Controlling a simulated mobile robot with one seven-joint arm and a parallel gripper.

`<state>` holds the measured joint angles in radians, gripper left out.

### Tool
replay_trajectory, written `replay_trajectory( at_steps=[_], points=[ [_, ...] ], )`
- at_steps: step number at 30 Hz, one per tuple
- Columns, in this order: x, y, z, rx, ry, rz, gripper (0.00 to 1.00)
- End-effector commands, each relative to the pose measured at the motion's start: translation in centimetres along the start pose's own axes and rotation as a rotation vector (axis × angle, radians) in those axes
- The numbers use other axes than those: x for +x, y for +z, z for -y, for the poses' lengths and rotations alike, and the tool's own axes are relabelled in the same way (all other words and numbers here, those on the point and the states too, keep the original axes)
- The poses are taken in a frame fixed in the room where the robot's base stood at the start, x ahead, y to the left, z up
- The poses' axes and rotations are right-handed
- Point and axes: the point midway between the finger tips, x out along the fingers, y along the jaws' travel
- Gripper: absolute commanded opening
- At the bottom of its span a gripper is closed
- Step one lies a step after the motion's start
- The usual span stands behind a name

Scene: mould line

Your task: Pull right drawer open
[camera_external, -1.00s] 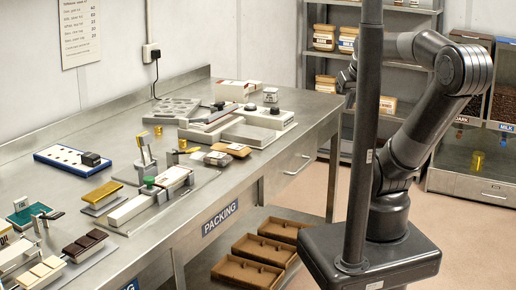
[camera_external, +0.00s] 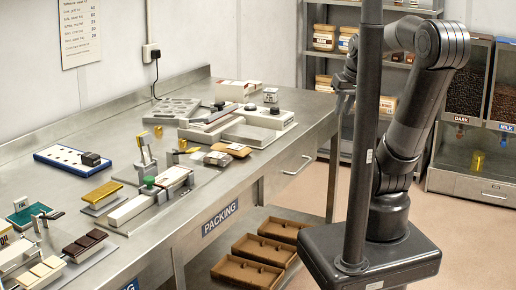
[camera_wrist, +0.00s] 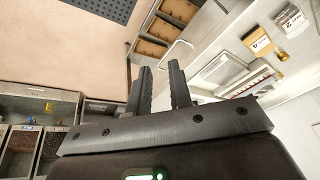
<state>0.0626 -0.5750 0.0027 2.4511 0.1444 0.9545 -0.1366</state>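The right drawer (camera_external: 280,172) is a steel front in the packing bench, right of the PACKING label, with a bar handle (camera_external: 298,165). It looks flush with the bench. The handle also shows in the wrist view (camera_wrist: 176,52), beyond my fingertips. My gripper (camera_external: 343,92) is in the air right of the bench end, partly hidden behind my column. In the wrist view my gripper (camera_wrist: 161,68) has its two dark fingers apart with nothing between them. It is clear of the handle.
The steel bench top (camera_external: 235,180) carries moulds, boxes and fixtures. Brown trays (camera_external: 248,272) sit on the lower shelf. A shelf rack (camera_external: 320,60) and dispensers (camera_external: 465,95) stand behind.

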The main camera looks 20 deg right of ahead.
Motion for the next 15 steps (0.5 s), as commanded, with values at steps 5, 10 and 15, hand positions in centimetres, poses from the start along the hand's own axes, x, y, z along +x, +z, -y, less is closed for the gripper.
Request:
replay_trajectory(
  at_steps=[5, 10, 15],
  points=[
    [3.2, -1.5, 0.2, 0.029, -0.116, 0.144, 0.19],
    [6.0, -2.9, 0.4, 0.061, -0.246, 0.248, 0.19],
    [9.1, -4.5, 0.2, 0.104, -0.389, 0.321, 0.19]
  ],
)
